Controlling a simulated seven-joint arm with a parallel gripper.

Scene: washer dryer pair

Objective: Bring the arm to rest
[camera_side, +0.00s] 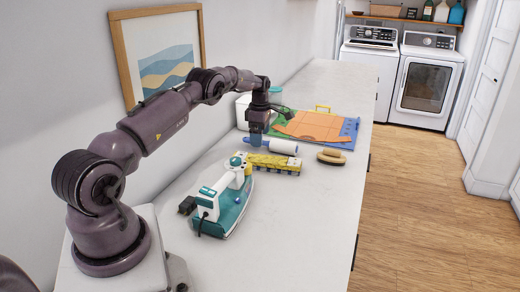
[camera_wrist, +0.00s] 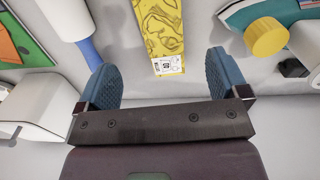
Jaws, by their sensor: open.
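My gripper (camera_side: 255,139) hangs from my arm over the white counter (camera_side: 300,215), pointing down, just behind a yellow patterned box. In the wrist view my gripper (camera_wrist: 166,85) shows two blue pads spread wide apart, with nothing between them. The yellow box (camera_wrist: 160,30) lies ahead of the pads, clear of them. In the side view the yellow box (camera_side: 272,162) lies between the iron and a white roller. My arm reaches out from its base at the left end of the counter.
A teal and white iron (camera_side: 226,205) stands in front. A white roller with a blue handle (camera_side: 283,146), a wooden brush (camera_side: 331,156) and a colourful folding board (camera_side: 315,127) lie nearby. A framed picture (camera_side: 160,55) leans on the wall. The counter's front right is clear.

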